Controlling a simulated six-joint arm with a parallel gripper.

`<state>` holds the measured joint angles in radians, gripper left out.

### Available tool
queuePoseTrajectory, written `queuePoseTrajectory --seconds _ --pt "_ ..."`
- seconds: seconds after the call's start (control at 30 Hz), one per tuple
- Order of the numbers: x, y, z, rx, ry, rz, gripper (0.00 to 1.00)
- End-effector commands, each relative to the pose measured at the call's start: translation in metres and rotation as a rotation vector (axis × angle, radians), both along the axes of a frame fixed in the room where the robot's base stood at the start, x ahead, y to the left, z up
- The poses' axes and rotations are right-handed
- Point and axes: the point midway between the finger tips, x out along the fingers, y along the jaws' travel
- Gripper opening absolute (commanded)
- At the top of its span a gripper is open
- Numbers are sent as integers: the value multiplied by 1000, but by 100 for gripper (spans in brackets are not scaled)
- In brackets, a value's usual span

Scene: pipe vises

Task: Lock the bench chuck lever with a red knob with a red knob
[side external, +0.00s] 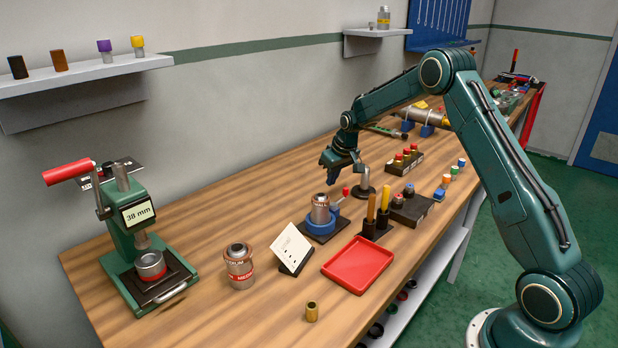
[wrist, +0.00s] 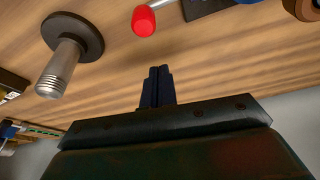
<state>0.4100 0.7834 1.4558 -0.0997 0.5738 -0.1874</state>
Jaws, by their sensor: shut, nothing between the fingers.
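My gripper (side external: 329,177) is above the bench behind the chuck, apart from the knob. Its fingers (wrist: 157,72) are shut and empty. The chuck is mostly out of the wrist view.
A metal post on a black round foot (side external: 365,192) stands close to the right of my gripper; it is at upper left in the wrist view (wrist: 72,45). A holder with yellow-handled tools (side external: 376,228), a red tray (side external: 358,264) and a white sloped panel (side external: 291,248) stand near the chuck.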

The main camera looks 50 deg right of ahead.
Motion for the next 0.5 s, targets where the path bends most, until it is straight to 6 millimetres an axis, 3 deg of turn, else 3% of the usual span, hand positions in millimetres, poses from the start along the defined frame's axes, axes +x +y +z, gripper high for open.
queuePoseTrajectory --seconds 0.5 --pt "-36 5 2 -1 -1 0 0"
